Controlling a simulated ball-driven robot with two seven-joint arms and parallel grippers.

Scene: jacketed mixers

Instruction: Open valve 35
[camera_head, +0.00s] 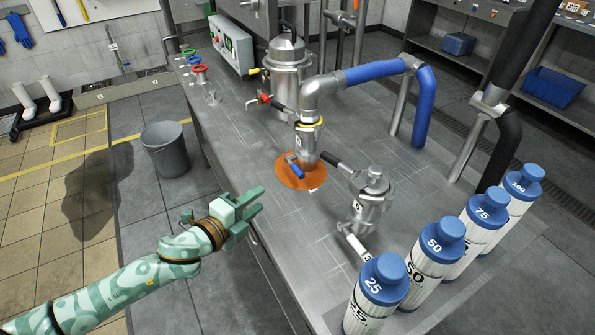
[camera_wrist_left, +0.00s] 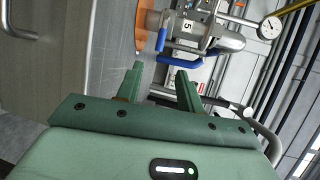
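A metal valve body (camera_head: 309,140) stands over an orange disc (camera_head: 292,181) on the steel bench, with a small label I cannot read fully. A blue lever handle (camera_head: 294,166) sticks out low on its near side. I cannot make out a clear "35". My left gripper (camera_head: 255,203) is near the bench's left edge, short of the handle; in the wrist view (camera_wrist_left: 159,70) its fingers are apart and empty. My right gripper is not in view.
A black-handled valve (camera_head: 335,163) and a small vessel (camera_head: 371,203) stand right of the disc. Several blue-capped bottles (camera_head: 433,252) line the bench's right side. A red-handled valve (camera_head: 265,99) is farther back. A grey bucket (camera_head: 165,148) stands on the floor at left.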

